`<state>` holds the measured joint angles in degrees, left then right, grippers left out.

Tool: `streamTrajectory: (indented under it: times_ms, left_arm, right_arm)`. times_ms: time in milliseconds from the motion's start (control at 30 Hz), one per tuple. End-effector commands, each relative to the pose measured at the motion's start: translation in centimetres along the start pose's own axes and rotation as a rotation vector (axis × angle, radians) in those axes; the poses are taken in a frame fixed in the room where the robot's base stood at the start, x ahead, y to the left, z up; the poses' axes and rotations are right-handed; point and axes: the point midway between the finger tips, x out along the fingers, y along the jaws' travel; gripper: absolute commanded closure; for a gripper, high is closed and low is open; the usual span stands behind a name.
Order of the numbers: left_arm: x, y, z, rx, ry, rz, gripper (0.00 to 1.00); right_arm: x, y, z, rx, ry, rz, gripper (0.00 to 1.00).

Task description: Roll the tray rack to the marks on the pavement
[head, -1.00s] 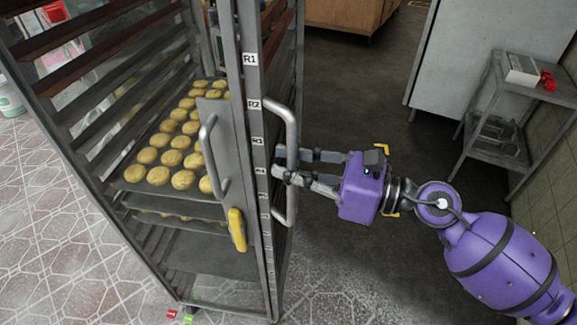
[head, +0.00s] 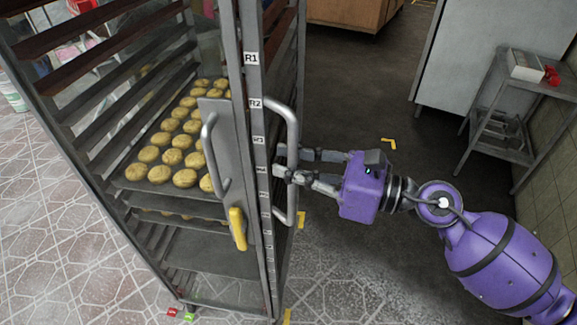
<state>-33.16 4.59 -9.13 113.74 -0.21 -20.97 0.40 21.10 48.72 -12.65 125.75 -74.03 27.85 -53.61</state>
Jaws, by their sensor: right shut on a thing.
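The tall metal tray rack (head: 252,140) fills the left half of the head view and stands upright, with shelf labels down its front post. It holds trays of round yellow buns. My right gripper (head: 283,162) is shut on the upright bar handle (head: 293,115) on the rack's right side. Yellow corner marks lie on the floor: one beyond my gripper (head: 388,144), one just right of the rack (head: 301,219) and one at the bottom edge by the rack's foot (head: 287,316). The rack's far base is hidden. My left gripper is not in view.
A metal side table (head: 505,110) with a box and red items stands at the right by the tiled wall. A pale cabinet (head: 465,55) and a wooden unit (head: 355,12) stand at the back. The dark floor (head: 345,90) between them and the rack is clear.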

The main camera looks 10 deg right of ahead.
Motion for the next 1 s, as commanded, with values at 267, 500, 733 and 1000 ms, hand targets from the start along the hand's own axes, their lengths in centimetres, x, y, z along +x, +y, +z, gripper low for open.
streamTrajectory:
  times_ms: [267, 500, 733, 1000]
  left_arm:
    - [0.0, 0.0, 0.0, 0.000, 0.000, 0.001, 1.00]
    - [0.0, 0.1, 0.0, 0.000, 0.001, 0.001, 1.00]
    - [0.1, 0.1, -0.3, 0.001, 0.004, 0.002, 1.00]
    - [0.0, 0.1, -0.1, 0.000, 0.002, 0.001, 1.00]
  right_arm:
    - [0.0, 0.2, -0.3, 0.005, 0.005, 0.003, 0.80]
    - [0.0, 0.1, -0.1, 0.003, 0.001, 0.002, 0.68]
    - [-0.4, 0.0, -0.1, 0.003, 0.001, 0.000, 0.68]
    - [-5.2, 0.0, -0.2, 0.006, 0.003, -0.003, 0.68]
